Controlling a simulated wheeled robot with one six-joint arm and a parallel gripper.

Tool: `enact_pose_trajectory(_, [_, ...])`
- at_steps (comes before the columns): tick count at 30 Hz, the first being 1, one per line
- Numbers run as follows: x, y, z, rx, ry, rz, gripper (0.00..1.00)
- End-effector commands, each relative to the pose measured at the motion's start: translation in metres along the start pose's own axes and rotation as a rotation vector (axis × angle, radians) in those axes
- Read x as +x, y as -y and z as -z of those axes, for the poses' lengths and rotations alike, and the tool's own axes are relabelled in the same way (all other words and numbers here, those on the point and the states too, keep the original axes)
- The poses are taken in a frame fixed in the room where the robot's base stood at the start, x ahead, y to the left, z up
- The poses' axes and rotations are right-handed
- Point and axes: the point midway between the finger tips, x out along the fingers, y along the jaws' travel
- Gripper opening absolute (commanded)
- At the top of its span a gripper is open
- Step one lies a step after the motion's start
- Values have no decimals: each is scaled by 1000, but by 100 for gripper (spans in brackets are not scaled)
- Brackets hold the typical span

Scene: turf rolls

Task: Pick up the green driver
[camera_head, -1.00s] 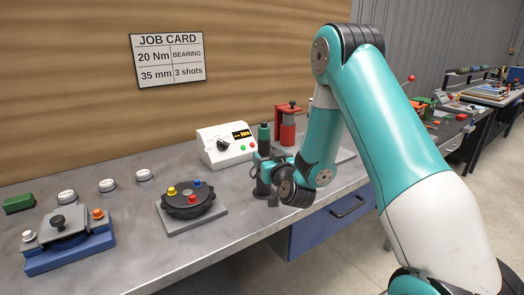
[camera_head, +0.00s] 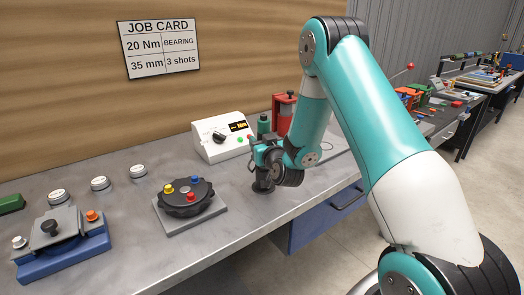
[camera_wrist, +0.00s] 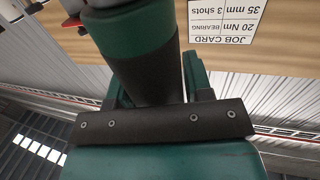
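The green driver (camera_head: 263,125) stands upright on the grey bench, right of the white controller box. It has a green top and a dark lower body. My gripper (camera_head: 262,150) is at the driver's middle, with its fingers at the body's sides. In the wrist view the driver's dark body (camera_wrist: 147,75) fills the space between the two green fingers (camera_wrist: 160,92). The driver's base seems to be at the bench top.
The white controller box (camera_head: 213,151) stands just left of the driver. A red stand (camera_head: 283,104) is behind my arm. A dark round fixture (camera_head: 187,207) with coloured knobs and a blue fixture (camera_head: 62,262) lie to the left. The bench's front edge is close below my gripper.

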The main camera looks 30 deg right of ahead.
Motion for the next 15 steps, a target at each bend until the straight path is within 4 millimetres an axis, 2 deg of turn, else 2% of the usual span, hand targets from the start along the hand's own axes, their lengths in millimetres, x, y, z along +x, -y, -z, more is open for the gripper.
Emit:
enact_pose_trajectory(1, [0,0,0,-2,0,0,34])
enact_pose_trajectory(4, [0,0,0,-1,0,0,12])
enact_pose_trajectory(15, [0,2,2,0,0,2,10])
